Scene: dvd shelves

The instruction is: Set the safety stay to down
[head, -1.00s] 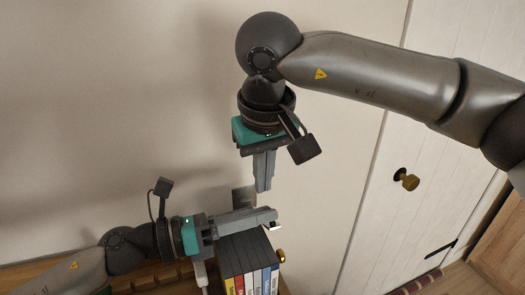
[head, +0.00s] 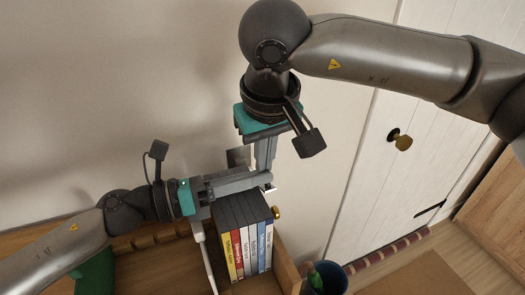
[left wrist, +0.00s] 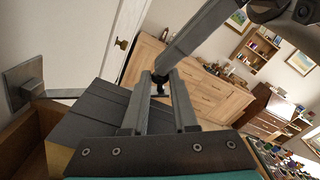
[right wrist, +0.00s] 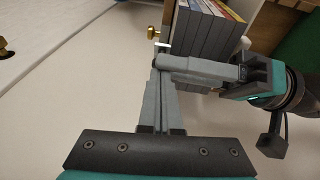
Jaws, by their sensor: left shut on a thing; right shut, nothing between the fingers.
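A grey wall plate (left wrist: 24,82) with a flat bar (left wrist: 65,93) shows in the left wrist view; this may be the safety stay. The bar's far end is hidden behind the cases. The plate (head: 238,157) also shows behind my left gripper in the head view. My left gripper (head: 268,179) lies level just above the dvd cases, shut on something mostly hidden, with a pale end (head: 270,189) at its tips. My right gripper (head: 264,168) points down, shut and empty, its fingertips close to the left fingertips; I cannot tell if they touch.
Several dvd cases (head: 250,250) stand in a wooden shelf under my left gripper. A pale slanted post (head: 203,250) is at their left, a brass knob (head: 276,212) at their right. A white door (head: 390,185) and a dark blue bin (head: 328,278) are further right.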

